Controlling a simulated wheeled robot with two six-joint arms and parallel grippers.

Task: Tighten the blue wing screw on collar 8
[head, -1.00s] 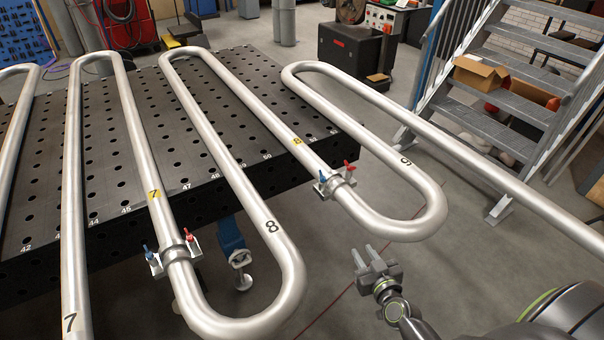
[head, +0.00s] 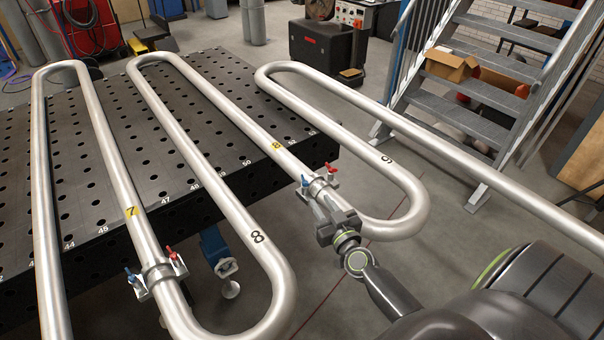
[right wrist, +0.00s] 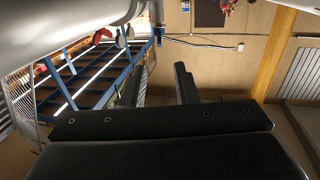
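Collar 8 (head: 320,187) is a grey metal clamp on the silver pipe just below the yellow label 8 (head: 277,145). Its blue wing screw (head: 304,181) stands on the left side and its red wing screw (head: 331,168) on the right. My right gripper (head: 322,204) is just below the collar in the head view, pointing up-left at it, close to the blue screw's side. Whether it touches the collar I cannot tell. In the right wrist view its two dark fingers (right wrist: 163,82) are apart with nothing between them. My left gripper is not in view.
Collar 7 (head: 159,272) carries its own blue and red screws at the lower left. Looped pipes overhang the black perforated table (head: 225,185). The pipe bend (head: 400,226) lies right of my gripper. Metal stairs (head: 470,95) stand at the back right.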

